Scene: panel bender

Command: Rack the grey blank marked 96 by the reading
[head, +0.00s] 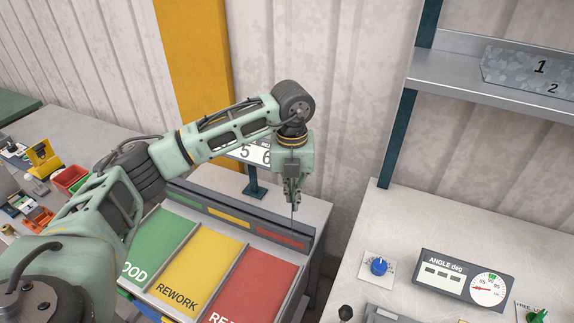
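My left gripper (293,198) points down over the red end of the rack. It looks shut on a thin dark piece (293,222), seen edge-on and reaching below the fingertips; no marking can be read on it. The rack's sloping panels are green (157,246), yellow marked REWORK (202,262) and red (252,288), the green and red labels partly hidden or cut off. A slotted grey strip (226,207) with matching colour labels runs behind them. The ANGLE deg gauge (464,280) has a dial with a red needle pointing left, outside the green band at its top. My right gripper is not in view.
A grey shelf (480,83) at the upper right holds a mottled grey plate (530,72) marked 1 and 2. A blue knob (379,266) and a green knob (537,315) flank the gauge. A sign (252,154) stands behind my arm. Small coloured bins (70,178) lie left.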

